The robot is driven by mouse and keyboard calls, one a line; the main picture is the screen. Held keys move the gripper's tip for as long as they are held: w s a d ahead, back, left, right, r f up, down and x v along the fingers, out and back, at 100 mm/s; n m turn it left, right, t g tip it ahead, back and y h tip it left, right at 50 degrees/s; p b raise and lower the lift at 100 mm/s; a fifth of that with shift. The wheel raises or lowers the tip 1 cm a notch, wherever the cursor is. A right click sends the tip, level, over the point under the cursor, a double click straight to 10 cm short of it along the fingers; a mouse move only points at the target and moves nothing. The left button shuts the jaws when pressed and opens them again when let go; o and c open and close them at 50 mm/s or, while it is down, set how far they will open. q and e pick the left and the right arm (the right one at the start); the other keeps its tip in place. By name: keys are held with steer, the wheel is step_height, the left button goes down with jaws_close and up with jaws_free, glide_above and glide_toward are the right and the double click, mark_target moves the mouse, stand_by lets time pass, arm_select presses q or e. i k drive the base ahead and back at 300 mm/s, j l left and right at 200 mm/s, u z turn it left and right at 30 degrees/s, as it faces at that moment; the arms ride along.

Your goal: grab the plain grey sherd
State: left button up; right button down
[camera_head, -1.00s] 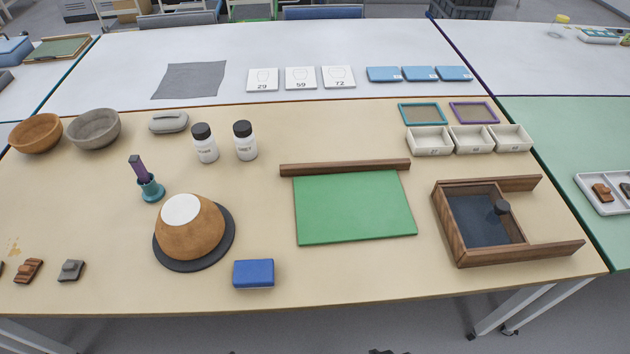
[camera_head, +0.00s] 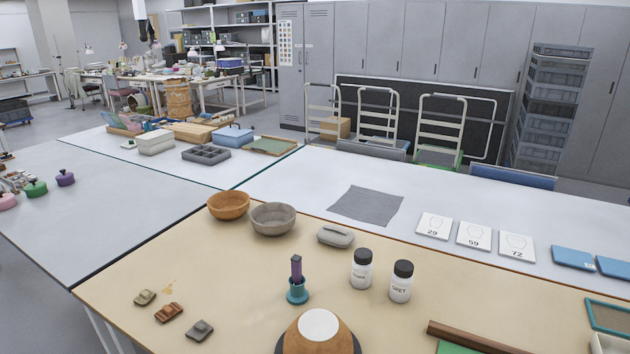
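A plain grey sherd (camera_head: 199,331) lies flat near the front edge of the beige table, with a raised block on top. A reddish-brown sherd with dark stripes (camera_head: 169,313) lies just to its left. A tan-grey sherd (camera_head: 145,297) lies further left. The three sit apart in a slanting row. Neither of my grippers shows in the head view.
An orange-brown bowl with a white top (camera_head: 310,337) stands right of the sherds. A teal holder (camera_head: 297,290), two white bottles (camera_head: 400,287), a wooden bowl (camera_head: 229,205) and a grey bowl (camera_head: 273,219) stand behind. The table between the sherds and bowls is mostly clear.

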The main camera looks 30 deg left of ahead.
mark_target(200, 331)
steer(key=u, duration=1.7)
